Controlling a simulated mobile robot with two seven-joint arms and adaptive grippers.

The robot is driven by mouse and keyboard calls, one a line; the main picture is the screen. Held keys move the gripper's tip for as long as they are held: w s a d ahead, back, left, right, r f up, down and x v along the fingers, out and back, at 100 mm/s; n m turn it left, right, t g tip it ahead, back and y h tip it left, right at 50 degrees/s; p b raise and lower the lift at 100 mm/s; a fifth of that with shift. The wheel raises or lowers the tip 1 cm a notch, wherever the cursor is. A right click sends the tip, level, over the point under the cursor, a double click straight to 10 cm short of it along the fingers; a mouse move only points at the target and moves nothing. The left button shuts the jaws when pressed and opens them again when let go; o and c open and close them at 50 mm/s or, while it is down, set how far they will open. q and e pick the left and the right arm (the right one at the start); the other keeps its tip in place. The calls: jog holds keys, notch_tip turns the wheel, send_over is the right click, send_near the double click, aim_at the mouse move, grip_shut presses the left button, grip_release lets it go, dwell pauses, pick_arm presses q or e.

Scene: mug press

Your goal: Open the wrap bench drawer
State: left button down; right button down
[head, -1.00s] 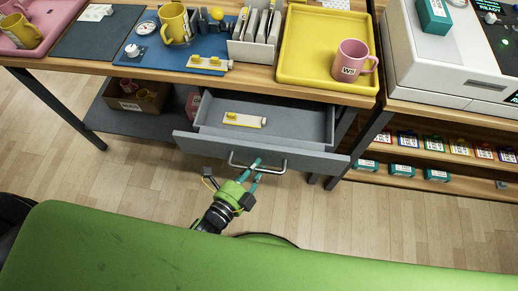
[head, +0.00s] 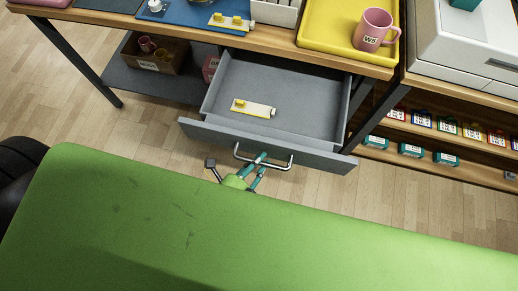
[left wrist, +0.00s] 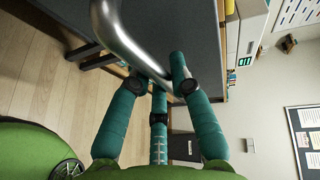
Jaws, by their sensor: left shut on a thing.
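The grey wrap bench drawer (head: 285,95) stands pulled well out from under the wooden bench top (head: 200,32) in the head view. A white and yellow tool (head: 255,109) lies inside on its floor. The drawer's silver bar handle (head: 262,165) is on the front panel. My left gripper (head: 256,170) is at the handle, its teal fingers shut around the bar; my green body hides most of its arm. In the left wrist view the handle (left wrist: 125,40) passes between the teal fingers (left wrist: 160,80). My right gripper is not in view.
A yellow tray (head: 325,35) with a pink mug (head: 374,29) stands on the bench top. A cardboard box (head: 155,55) sits on the lower shelf at left. A white machine (head: 465,55) stands at right, above shelves of small boxes. Bare floor lies around the drawer front.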

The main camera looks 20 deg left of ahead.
pick_arm(q)
jog(key=c, duration=1.1)
grip_release()
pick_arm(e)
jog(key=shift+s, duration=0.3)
pick_arm(q)
jog(key=v, duration=1.2)
